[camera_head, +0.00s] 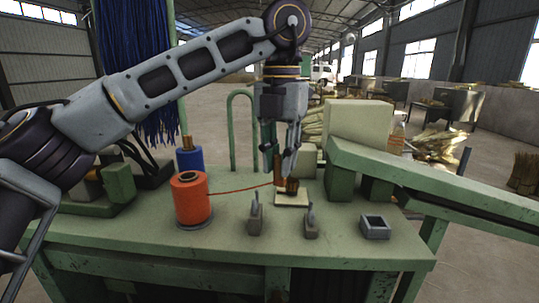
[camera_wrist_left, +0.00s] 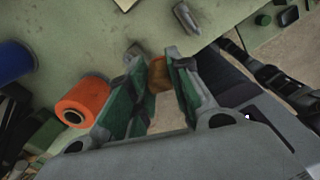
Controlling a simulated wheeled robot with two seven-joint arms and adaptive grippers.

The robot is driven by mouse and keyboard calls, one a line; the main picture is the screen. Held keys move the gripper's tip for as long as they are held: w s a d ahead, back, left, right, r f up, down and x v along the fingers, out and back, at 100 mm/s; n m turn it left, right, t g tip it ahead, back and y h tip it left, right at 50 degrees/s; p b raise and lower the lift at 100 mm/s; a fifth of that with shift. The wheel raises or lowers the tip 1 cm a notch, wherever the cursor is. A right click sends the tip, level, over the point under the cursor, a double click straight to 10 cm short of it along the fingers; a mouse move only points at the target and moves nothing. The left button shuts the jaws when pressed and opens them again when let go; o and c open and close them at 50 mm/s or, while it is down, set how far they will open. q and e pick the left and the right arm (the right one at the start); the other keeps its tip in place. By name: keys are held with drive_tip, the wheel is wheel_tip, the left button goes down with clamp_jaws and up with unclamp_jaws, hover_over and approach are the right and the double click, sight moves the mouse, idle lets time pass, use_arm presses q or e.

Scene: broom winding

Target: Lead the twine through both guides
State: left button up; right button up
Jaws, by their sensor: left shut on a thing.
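The spool of orange-red twine (camera_head: 191,198) stands upright at the left of the green table; it also shows in the left wrist view (camera_wrist_left: 83,99). A line of twine (camera_head: 238,189) runs from it, rising slightly, to my left gripper (camera_head: 281,158). That gripper points down, shut on a brown end piece (camera_head: 291,184), just above a pale pad. The piece shows between the fingers in the left wrist view (camera_wrist_left: 158,74). Two small grey guides, one left (camera_head: 255,218) and one right (camera_head: 311,225), stand nearer the front edge. The twine passes behind them, apart from both. My right gripper is not in view.
A pale pad (camera_head: 292,203) lies under my left gripper. A grey square holder (camera_head: 375,227) stands to the right of the guides. A blue spool (camera_head: 189,157) and a green hoop (camera_head: 231,120) are behind. A green rail (camera_head: 440,178) runs off right.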

use_arm(q)
drive_tip(key=shift+d, duration=0.55)
drive_tip(key=shift+s+d, duration=0.1)
drive_tip(key=shift+d, duration=0.3)
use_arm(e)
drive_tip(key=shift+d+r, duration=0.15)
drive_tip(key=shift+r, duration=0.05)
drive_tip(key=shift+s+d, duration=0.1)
use_arm(q)
drive_tip(key=shift+f, duration=0.15)
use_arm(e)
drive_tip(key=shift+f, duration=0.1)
